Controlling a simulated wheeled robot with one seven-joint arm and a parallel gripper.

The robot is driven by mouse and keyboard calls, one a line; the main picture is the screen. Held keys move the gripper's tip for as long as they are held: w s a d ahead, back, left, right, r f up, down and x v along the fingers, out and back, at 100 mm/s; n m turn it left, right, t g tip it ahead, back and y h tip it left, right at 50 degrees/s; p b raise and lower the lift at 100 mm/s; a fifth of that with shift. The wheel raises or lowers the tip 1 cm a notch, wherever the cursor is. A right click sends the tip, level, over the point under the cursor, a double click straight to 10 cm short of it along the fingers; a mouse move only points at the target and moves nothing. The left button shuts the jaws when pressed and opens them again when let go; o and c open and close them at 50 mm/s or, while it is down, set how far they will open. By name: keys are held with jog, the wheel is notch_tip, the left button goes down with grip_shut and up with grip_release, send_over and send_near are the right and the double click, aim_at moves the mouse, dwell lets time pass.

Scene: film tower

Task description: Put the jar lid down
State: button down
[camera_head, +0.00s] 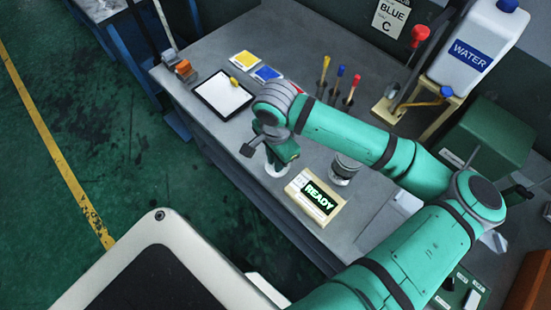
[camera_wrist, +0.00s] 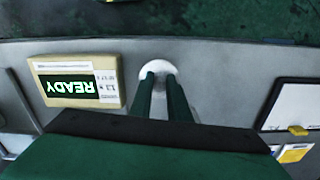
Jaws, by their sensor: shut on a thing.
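The jar lid looks like a white round disc (camera_head: 275,173) just under my gripper (camera_head: 279,160), near the front edge of the grey bench (camera_head: 350,222). In the wrist view the white disc (camera_wrist: 155,68) shows at the tips of the two dark green fingers, and my gripper (camera_wrist: 158,80) is shut on it. I cannot tell whether the lid touches the bench or hangs just above it. A round grey-topped container (camera_head: 344,172), possibly the jar, stands to the right, partly behind my arm.
A cream box with a READY display (camera_head: 314,198) stands close to the right of the lid. A white-faced tablet or clipboard (camera_head: 222,95), yellow card (camera_head: 245,59) and blue card (camera_head: 267,73) lie farther left. A water canister (camera_head: 472,55) stands at back right.

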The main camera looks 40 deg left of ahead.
jog(key=shift+f, duration=0.1)
jog(key=c, duration=1.7)
grip_release()
jog(key=shift+o, duration=0.2)
notch_tip(320, 180, up, 12)
jog(key=shift+r, duration=0.2)
